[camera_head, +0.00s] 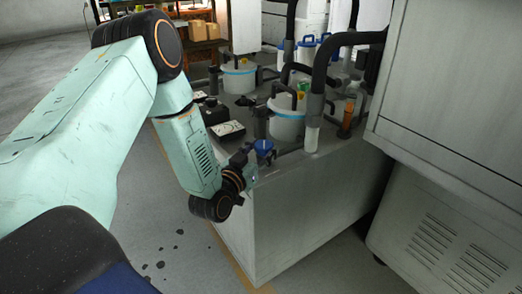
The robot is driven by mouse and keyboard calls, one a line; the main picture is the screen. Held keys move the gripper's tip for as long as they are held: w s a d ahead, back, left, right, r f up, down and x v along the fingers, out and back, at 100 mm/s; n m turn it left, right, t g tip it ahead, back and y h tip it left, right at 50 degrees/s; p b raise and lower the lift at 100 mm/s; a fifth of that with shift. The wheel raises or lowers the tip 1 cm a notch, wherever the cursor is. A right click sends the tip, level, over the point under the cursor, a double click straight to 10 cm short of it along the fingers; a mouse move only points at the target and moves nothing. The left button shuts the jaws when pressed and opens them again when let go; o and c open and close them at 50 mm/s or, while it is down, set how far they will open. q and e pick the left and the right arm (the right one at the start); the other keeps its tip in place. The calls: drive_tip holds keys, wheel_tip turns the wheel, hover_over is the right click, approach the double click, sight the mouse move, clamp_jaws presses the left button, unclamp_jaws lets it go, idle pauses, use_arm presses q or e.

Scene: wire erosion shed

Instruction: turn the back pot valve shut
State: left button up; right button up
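The back pot (239,77) is a white tub with a blue band, standing towards the far side of the grey cabinet top. I cannot make out a valve handle on it for certain. The front pot (286,122) is a similar tub nearer to me. A blue valve handle (263,147) sits at the near edge of the top, in front of the front pot. My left gripper (250,168) is at the cabinet's near left corner, just below and left of this handle. Its fingers are small and dark, so touching or apart is unclear. My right gripper is out of view.
Black pipes (320,75) rise beside the pots. Dark boxes (213,112) lie on the top left of the front pot. An amber tube (347,118) stands at right. A large grey machine housing (455,85) closes the right side. Floor at left is open, with dark spots.

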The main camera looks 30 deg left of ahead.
use_arm(q)
drive_tip(key=c, duration=0.6)
drive_tip(key=shift+c, duration=0.2)
drive_tip(key=m+h+p, duration=0.1)
drive_tip(key=h+p, duration=0.1)
drive_tip(key=m+h+p, duration=0.1)
drive_tip(key=h, duration=0.1)
drive_tip(key=shift+a+r+m+p, duration=0.1)
drive_tip(key=shift+a+m+p, duration=0.2)
drive_tip(key=shift+a+p, duration=0.1)
drive_tip(key=m+h, duration=0.1)
drive_tip(key=h, duration=0.1)
drive_tip(key=m+g+h+p, duration=0.1)
drive_tip(key=h, duration=0.1)
drive_tip(key=shift+a+m, duration=0.15)
drive_tip(key=shift+m, duration=0.15)
drive_tip(key=m+g+h, duration=0.2)
drive_tip(key=h, duration=0.1)
drive_tip(key=shift+w+a+f+m+h, duration=0.15)
drive_tip(key=shift+f+m+h, duration=0.05)
drive_tip(key=shift+m+h, duration=0.1)
drive_tip(key=shift+w+a+m+g+h+b, duration=0.15)
drive_tip(key=shift+m+g+h+b, duration=0.4)
drive_tip(key=shift+m+g+h, duration=1.15)
drive_tip(key=shift+r, duration=0.1)
